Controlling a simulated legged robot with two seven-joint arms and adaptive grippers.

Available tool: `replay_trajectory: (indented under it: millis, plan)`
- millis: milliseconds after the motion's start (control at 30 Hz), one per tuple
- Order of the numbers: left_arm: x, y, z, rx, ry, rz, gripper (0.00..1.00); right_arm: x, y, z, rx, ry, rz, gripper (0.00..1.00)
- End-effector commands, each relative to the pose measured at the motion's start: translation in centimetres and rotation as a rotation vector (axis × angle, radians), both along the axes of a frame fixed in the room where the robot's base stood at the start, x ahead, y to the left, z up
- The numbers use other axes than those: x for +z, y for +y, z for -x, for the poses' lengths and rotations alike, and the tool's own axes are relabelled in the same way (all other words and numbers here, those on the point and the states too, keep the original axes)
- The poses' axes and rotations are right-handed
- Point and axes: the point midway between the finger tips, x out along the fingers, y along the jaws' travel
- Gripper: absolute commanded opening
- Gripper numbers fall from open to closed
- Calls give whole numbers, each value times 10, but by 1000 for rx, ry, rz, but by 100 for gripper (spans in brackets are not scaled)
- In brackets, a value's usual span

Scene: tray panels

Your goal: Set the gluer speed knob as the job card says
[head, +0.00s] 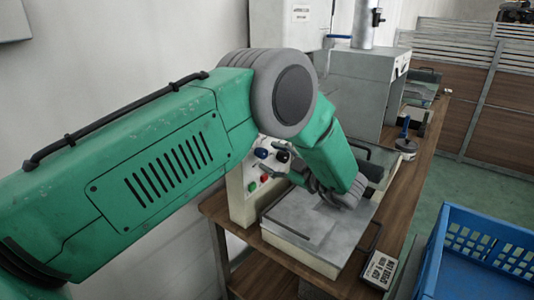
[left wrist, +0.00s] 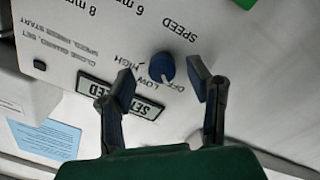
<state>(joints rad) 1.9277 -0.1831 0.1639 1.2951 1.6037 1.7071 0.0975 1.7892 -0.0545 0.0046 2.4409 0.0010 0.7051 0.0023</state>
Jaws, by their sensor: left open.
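The blue speed knob (left wrist: 161,67) is on the pale panel in the left wrist view, with upside-down OFF, LOW, HIGH and SPEED lettering around it. I cannot tell for sure which mark it points to. My left gripper (left wrist: 162,78) is open, its fingertips on either side of the knob, with gaps visible. In the head view, the panel (head: 238,192) stands behind my left arm, with a blue knob (head: 262,153) and a black knob (head: 282,155). My left gripper (head: 279,171) reaches it from the right. My right gripper is not in view. No card is clearly readable as the job card.
A black-framed plate (left wrist: 120,97) is beside the knob. A blue printed sheet (left wrist: 45,138) has unreadable text. A blue crate (head: 478,247) is at the right. A grey machine housing (head: 362,88) stands behind.

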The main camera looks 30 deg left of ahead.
Motion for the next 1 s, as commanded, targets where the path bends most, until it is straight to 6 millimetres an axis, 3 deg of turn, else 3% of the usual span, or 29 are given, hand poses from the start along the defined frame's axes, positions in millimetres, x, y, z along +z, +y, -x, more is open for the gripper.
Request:
replay_trajectory:
  millis: [200, 500, 533, 600, 667, 1000]
  plan:
    - [0, 21, -2, 2, 0, 1, 46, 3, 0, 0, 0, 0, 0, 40]
    - [0, 22, -3, -1, 0, 1, 46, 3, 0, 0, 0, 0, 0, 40]
    - [0, 22, -3, -1, 0, 1, 42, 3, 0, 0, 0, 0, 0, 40]
    - [0, 22, -3, -1, 0, 1, 18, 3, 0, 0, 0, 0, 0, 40]
    - [0, 22, -3, -1, 0, 1, 0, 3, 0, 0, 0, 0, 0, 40]
    - [0, 21, -2, -1, 27, 0, 0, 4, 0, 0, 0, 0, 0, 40]
